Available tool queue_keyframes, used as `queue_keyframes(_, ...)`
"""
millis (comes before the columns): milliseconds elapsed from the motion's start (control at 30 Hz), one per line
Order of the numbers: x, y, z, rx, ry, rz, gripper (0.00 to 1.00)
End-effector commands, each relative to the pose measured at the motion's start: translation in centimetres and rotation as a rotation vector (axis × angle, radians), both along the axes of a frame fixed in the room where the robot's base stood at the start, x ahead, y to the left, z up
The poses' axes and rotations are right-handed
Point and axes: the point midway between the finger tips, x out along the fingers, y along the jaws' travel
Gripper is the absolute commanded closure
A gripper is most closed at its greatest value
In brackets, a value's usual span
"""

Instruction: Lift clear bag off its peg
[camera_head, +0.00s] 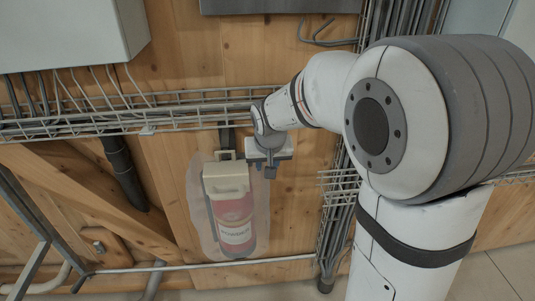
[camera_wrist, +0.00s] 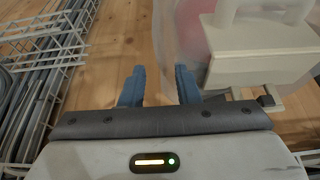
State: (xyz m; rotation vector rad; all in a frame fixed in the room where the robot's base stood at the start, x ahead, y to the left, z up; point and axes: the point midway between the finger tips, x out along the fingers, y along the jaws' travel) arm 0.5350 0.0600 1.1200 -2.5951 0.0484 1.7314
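The clear bag (camera_head: 203,238) hangs flat against the wooden wall in the head view, with a beige-topped red container (camera_head: 235,210) showing inside or behind it. A small bracket (camera_head: 227,155) sits at the bag's top; I cannot tell if it is the peg. My gripper (camera_head: 270,170) is at the bag's upper right edge. In the wrist view my gripper (camera_wrist: 159,80) is open, its two blue fingers apart. The bag's translucent edge (camera_wrist: 172,40) shows just beyond the right finger; I cannot tell if they touch. The container's beige top (camera_wrist: 265,50) is right of the fingers.
A wire cable tray (camera_head: 190,112) runs across the wall above the bag. A vertical cable tray (camera_head: 338,210) stands to the right, and a dark pipe (camera_head: 122,170) to the left. A grey cabinet (camera_head: 60,35) is at upper left. A horizontal rail (camera_head: 180,267) runs below.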

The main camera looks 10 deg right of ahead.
Motion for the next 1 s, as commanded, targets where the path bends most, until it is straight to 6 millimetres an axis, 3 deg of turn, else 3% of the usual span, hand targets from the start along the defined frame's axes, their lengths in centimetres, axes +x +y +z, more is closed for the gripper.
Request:
queue_keyframes(300,1.5,-0.1,-3.8,-0.001,0.004,0.001,0.71)
queue_keyframes(667,1.7,0.0,-4.3,-0.001,0.001,0.002,0.71)
queue_keyframes(1000,1.7,0.0,-4.3,0.0,0.001,0.002,0.98)
